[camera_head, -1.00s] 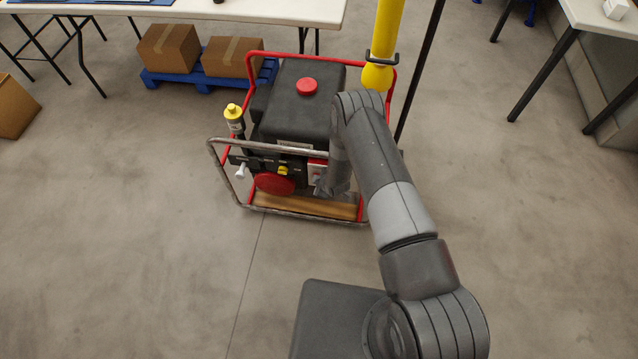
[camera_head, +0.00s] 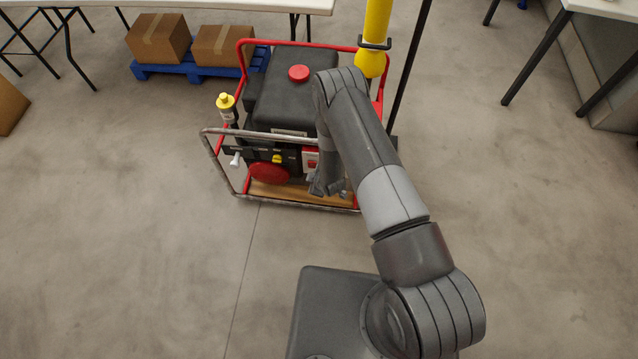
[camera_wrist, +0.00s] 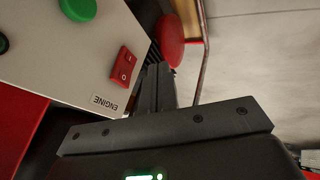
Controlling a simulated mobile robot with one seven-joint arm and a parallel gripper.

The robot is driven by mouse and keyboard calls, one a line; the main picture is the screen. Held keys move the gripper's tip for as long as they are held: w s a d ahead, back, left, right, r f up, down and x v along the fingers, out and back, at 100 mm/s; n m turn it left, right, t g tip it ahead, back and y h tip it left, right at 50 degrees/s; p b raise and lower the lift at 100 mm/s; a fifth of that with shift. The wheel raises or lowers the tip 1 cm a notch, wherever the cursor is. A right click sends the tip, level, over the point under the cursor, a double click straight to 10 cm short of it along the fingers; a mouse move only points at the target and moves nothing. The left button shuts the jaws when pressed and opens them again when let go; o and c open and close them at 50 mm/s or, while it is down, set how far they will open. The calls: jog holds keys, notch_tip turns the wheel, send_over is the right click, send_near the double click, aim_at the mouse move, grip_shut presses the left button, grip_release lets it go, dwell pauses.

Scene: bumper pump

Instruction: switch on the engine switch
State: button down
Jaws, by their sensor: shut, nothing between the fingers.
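The engine switch (camera_wrist: 124,67) is a small red rocker on a light grey panel (camera_wrist: 60,45) in the wrist view, beside a printed ENGINE label (camera_wrist: 105,103). The rocker's exact position is hard to read. My gripper (camera_wrist: 158,70) is shut and empty. Its dark fingers are to the right of the switch in the wrist view, with a narrow strip of panel showing between; I cannot tell their depth from the panel. In the head view my gripper (camera_head: 322,186) is low at the right front of the pump machine (camera_head: 290,95), partly hidden by my arm.
A green button (camera_wrist: 78,8) sits on the same panel. A red disc (camera_wrist: 170,40) and a frame tube (camera_wrist: 202,50) are near the fingers. The metal frame (camera_head: 225,131) surrounds the machine. A yellow pipe (camera_head: 376,30) rises behind my arm. Floor in front is clear.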

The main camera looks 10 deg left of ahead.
jog(key=s+f+v, duration=0.1)
jog(key=v, duration=0.6)
jog(key=shift+s+d+r, duration=0.2)
jog(key=shift+s+r, duration=0.15)
jog(key=shift+s, duration=0.15)
jog(key=w+d+r+m+h, duration=0.1)
jog(key=w+d+r+m, duration=0.15)
jog(key=r, duration=0.65)
jog(key=w+d+r+m, duration=0.15)
jog(key=w+r, duration=0.25)
jog(key=r, duration=0.5)
jog(key=w+d+r+m+h, duration=0.1)
jog(key=w+d+r, duration=0.15)
jog(key=r, duration=0.75)
jog(key=s+d+r+m+t+h, duration=0.15)
jog(key=d+r, duration=0.25)
jog(key=r, duration=0.5)
jog(key=s+d+r+m+g, duration=0.1)
jog(key=s+d+r+m, duration=0.25)
jog(key=r, duration=0.65)
jog(key=s+d+r+m, duration=0.3)
jog(key=s+r, duration=0.4)
jog(key=s, duration=0.4)
jog(key=s+d+r+m, duration=0.3)
jog(key=s+d+r, duration=0.2)
jog(key=s+r, duration=0.3)
jog(key=s+h, duration=0.1)
jog(key=s, duration=0.3)
jog(key=shift+s+d+m, duration=0.3)
jog(key=shift+d+m, duration=0.1)
